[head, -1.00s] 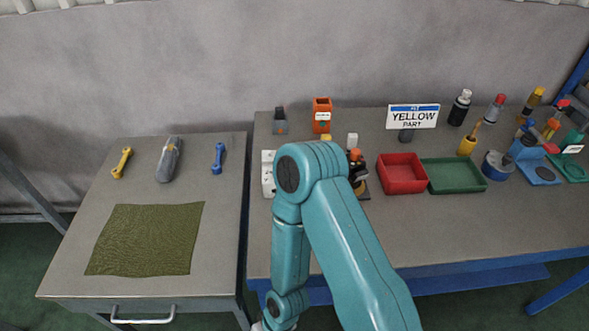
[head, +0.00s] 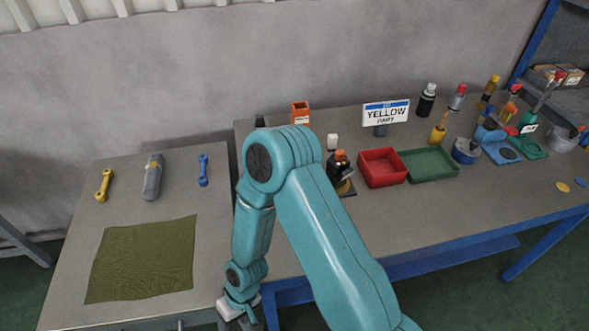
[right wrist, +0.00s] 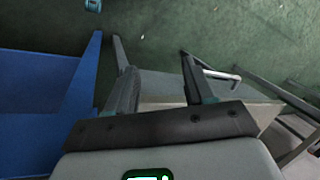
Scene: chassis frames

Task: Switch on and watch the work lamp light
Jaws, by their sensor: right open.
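I cannot make out a work lamp or its switch for certain in either view. My right arm crosses the middle of the head view and covers part of the bench's left end. My right gripper (head: 240,322) hangs low at the bottom edge of the head view, by the gap between the two tables. In the right wrist view the right gripper (right wrist: 155,68) has its two fingers apart with nothing between them, above the green floor. My left gripper is not in view.
The left table holds wrenches and an olive cloth (head: 145,260).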

